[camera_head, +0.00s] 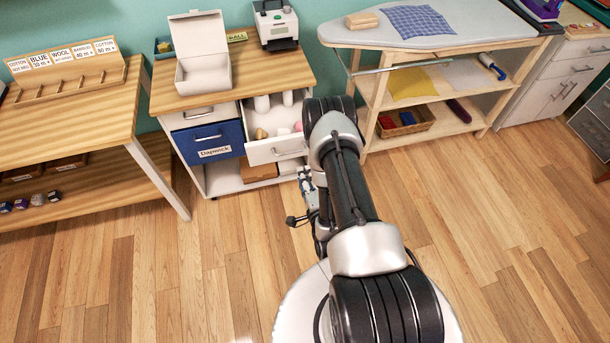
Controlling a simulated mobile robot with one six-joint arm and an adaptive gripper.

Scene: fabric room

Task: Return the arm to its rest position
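My arm rises from the bottom centre and reaches forward, bent at the elbow in front of the cabinet. My gripper (305,182) shows only in part beside the arm's dark link, below the open white drawer (275,151). The arm hides part of it, so I cannot tell whether its fingers are open or shut. No held object is visible.
The drawer, holding white and coloured items, sticks out of the cabinet (212,185) close to my arm. An open white box (203,75) and a label printer (276,24) stand on top. A shelved table (62,118) stands left, an ironing board (400,27) right. The wooden floor is clear.

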